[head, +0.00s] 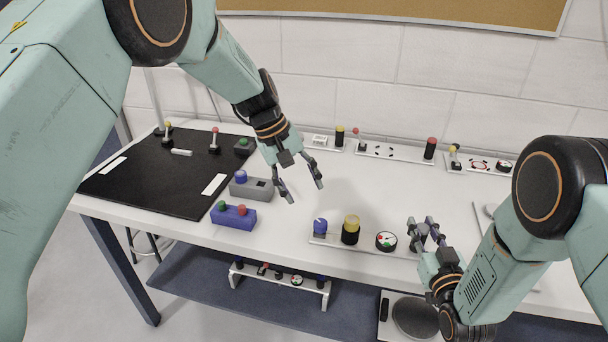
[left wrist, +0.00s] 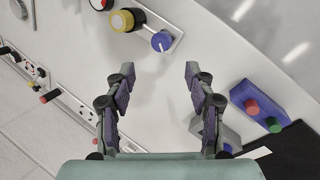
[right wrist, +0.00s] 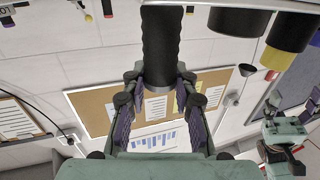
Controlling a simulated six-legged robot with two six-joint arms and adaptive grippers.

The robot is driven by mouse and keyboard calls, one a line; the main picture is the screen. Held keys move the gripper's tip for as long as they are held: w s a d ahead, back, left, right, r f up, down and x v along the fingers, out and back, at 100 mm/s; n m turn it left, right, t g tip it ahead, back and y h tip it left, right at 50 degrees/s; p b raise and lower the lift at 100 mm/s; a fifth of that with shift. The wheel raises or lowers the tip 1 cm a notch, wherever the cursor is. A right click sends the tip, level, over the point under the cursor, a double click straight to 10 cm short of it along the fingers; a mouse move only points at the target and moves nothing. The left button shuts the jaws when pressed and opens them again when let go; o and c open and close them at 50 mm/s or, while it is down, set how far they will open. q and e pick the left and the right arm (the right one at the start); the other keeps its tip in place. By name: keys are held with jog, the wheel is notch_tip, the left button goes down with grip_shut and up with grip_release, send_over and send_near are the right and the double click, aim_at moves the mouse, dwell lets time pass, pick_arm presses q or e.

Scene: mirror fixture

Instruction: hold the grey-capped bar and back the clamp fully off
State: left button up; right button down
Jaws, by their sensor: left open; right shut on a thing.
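A near white strip (head: 329,240) carries a blue knob (head: 320,227), a yellow-capped black cylinder (head: 351,230) and a round gauge (head: 386,241). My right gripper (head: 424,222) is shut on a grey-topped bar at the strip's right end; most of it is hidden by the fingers. In the right wrist view the bar is a dark ribbed cylinder (right wrist: 160,50) between the fingers. My left gripper (head: 306,193) is open and empty above the table, behind the blue knob. The left wrist view shows the blue knob (left wrist: 161,41) beyond its fingertips. I cannot tell which part is the clamp.
A blue box (head: 233,216) with red and green buttons and a grey block (head: 252,187) with a blue knob stand left of my left gripper. A black mat (head: 150,180) covers the table's left. More strips (head: 395,153) line the back. The table's middle is clear.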

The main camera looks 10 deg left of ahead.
aim_at(320, 223)
pick_arm(q)
jog(key=r+n, duration=0.2)
jog(key=n, duration=0.1)
jog(key=s+d+r+n, duration=0.1)
jog(key=shift+r+t, duration=0.15)
jog(key=shift+t, duration=0.15)
dwell(0.5)
jog(key=d+f+m, duration=0.1)
jog(key=f+m, duration=0.3)
jog(key=m, duration=0.3)
jog(key=w+d+f+m, duration=0.1)
jog(key=f+m, duration=0.3)
jog(key=m, duration=0.4)
jog(key=f+m, duration=0.5)
jog(key=m, duration=0.3)
jog(key=shift+w+d, duration=0.35)
jog(key=shift+d, duration=0.05)
